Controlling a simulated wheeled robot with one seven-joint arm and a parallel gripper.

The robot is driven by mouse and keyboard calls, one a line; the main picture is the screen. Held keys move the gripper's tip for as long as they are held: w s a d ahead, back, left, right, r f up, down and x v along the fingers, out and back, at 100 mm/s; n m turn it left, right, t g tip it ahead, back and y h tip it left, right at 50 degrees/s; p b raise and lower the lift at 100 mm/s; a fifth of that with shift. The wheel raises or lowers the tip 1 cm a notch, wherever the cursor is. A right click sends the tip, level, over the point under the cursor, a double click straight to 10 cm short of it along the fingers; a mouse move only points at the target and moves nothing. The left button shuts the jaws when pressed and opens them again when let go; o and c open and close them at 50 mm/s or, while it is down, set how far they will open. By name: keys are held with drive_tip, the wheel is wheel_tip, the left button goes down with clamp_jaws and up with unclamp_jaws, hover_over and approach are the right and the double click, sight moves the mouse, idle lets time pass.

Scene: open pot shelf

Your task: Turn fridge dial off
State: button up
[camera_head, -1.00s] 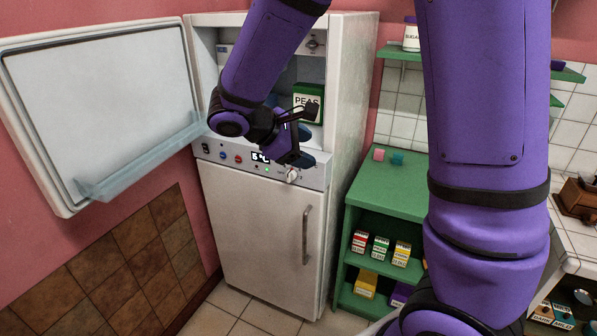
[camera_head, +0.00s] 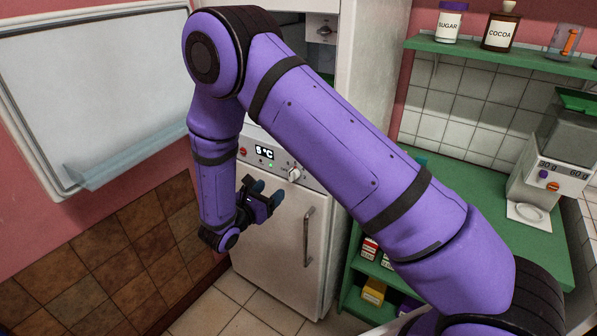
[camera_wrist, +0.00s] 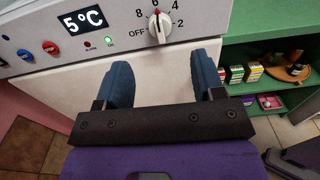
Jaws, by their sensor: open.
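The white fridge dial (camera_head: 295,174) sits on the control panel between the fridge's upper compartment and lower door. In the wrist view the dial (camera_wrist: 159,28) has a red mark pointing up, near the 6 and 4, with OFF at its lower left. The display (camera_wrist: 83,20) reads 5 °C and a green ON light (camera_wrist: 109,41) is lit. My gripper (camera_head: 266,191) is open and empty, in front of the lower door's top, just below and left of the dial. In the wrist view its blue fingers (camera_wrist: 162,72) stand apart, below the dial and not touching it.
The open upper door (camera_head: 95,85) reaches out to the left. The lower door (camera_head: 270,245) is closed, with a vertical handle (camera_head: 307,237). Another knob (camera_head: 322,30) shows inside the upper compartment. A green shelf (camera_head: 460,195) stands right of the fridge.

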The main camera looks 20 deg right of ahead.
sight(290, 171)
drive_tip(key=x, duration=1.1)
drive_tip(key=shift+w+a+f, duration=0.1)
drive_tip(key=shift+a+f, duration=0.05)
drive_tip(key=shift+f, duration=0.15)
drive_tip(key=shift+c, duration=0.2)
drive_tip(key=c, duration=0.8)
drive_tip(key=shift+n, duration=0.3)
